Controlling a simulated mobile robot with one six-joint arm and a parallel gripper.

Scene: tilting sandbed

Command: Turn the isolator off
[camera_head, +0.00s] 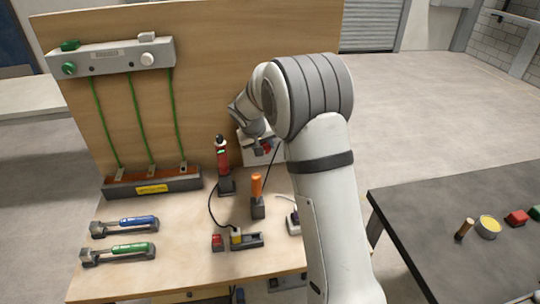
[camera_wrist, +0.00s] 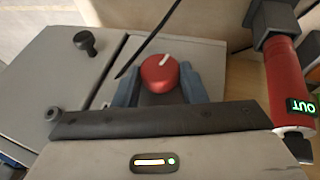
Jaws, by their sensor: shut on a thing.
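The isolator's round red knob (camera_wrist: 160,76) sits on a grey box (camera_wrist: 196,50) in the wrist view. A white mark on the knob points up and slightly right in that view. My gripper (camera_wrist: 159,84) has one blue-grey finger on each side of the knob and is shut on it. In the head view, the isolator box (camera_head: 248,158) stands by the wooden backboard, mostly hidden behind my arm. Only a little of the red knob (camera_head: 266,149) shows there.
An orange-handled tool (camera_head: 257,190) stands in front. Blue (camera_head: 130,225) and green (camera_head: 122,252) handled tools lie at the left.

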